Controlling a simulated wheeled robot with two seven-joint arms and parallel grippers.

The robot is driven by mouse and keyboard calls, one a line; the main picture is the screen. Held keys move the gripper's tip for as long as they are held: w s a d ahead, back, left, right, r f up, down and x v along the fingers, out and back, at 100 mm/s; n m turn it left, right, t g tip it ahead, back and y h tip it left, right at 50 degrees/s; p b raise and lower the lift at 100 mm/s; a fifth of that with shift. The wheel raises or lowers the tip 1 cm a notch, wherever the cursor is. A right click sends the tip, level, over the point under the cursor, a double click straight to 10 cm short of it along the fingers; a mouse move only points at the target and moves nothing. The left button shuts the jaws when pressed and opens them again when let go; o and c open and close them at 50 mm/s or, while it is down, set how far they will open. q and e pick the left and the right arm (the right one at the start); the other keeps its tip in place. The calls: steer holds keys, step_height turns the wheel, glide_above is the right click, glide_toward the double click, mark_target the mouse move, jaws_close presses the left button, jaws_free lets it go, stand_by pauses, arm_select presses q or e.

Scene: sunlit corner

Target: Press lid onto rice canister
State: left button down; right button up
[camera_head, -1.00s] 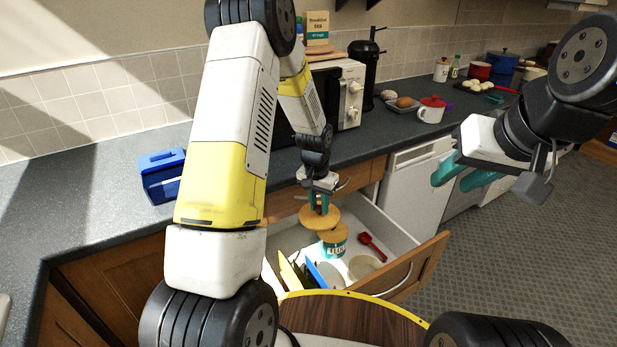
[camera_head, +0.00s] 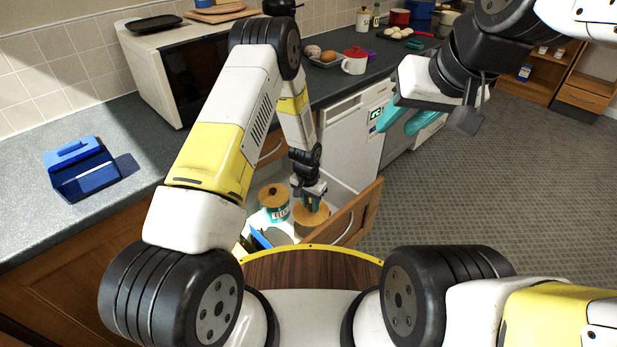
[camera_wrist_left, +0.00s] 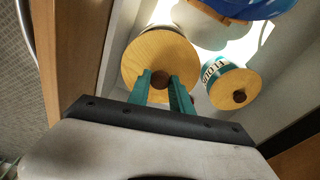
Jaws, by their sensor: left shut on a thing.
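My left gripper (camera_head: 313,200) is shut on the dark knob of a round wooden lid (camera_head: 310,219) inside the open drawer. In the left wrist view the gripper (camera_wrist_left: 170,92) holds this lid (camera_wrist_left: 155,55), and a pale rounded rim (camera_wrist_left: 168,28) shows just behind its edge. That rim may be the rice canister; whether the lid touches it or is seated, I cannot tell. A teal-labelled canister (camera_head: 275,212) with its own wooden lid stands beside it; its label (camera_wrist_left: 213,72) seems to read flour.
The open drawer's wooden front (camera_head: 357,217) rises close to my left gripper. Blue and yellow upright items (camera_head: 260,238) stand in the drawer. A blue caddy (camera_head: 82,168), a microwave (camera_head: 180,70) and a red-lidded white mug (camera_head: 354,61) are on the counter.

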mark_target(310, 212)
arm_select(q)
steer(key=shift+f, duration=2.8)
steer(key=shift+f, duration=0.55)
stand_by(0.5)
steer(key=c, duration=1.1)
jaws_free()
steer(key=o, duration=0.5)
steer(key=shift+r, duration=0.1)
steer(key=shift+s+r, duration=0.1)
steer(key=shift+r, duration=3.3)
